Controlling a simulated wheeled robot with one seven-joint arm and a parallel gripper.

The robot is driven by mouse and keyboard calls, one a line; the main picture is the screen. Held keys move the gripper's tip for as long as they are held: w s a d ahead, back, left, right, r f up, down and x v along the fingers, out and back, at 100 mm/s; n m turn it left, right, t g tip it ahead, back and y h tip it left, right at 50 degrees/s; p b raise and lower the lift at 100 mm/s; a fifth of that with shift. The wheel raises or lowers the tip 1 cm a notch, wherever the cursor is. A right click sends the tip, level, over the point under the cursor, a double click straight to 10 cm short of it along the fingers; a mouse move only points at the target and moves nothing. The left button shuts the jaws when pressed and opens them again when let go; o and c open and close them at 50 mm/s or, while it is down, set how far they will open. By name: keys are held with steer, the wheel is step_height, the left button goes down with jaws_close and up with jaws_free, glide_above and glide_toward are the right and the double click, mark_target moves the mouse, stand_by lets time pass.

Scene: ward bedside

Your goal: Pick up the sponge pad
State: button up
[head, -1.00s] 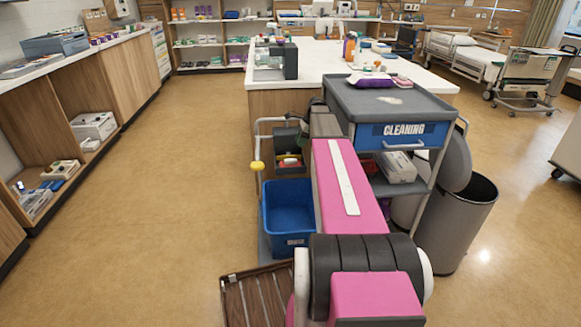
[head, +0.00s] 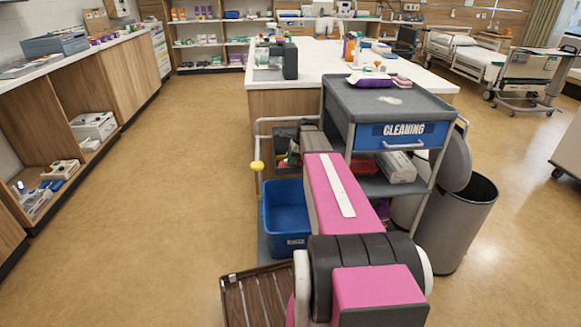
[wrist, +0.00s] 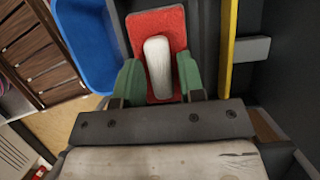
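The sponge pad (wrist: 177,24) is a red, flat pad with a white rounded grip on top. In the wrist view it lies in a dark bin, just beyond my gripper. My gripper (wrist: 160,72) has green fingers, one on each side of the white grip. Red surface shows between the fingers and the grip, so the gripper looks open; contact is not clear. In the head view my arm hides the gripper, and only a little red shows in the dark bin (head: 284,133) on the cart's left side.
The cleaning cart (head: 402,104) stands ahead, with packs on top. A blue bin (head: 284,205) hangs beside the dark bin and borders it in the wrist view. A yellow bar (wrist: 228,45) runs close on the right there. A grey waste bin (head: 458,220) stands right.

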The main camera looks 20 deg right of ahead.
steer(key=shift+c, duration=0.3)
jaws_close()
steer(key=shift+r, duration=0.1)
step_height(320, 180, up, 10)
stand_by(0.3)
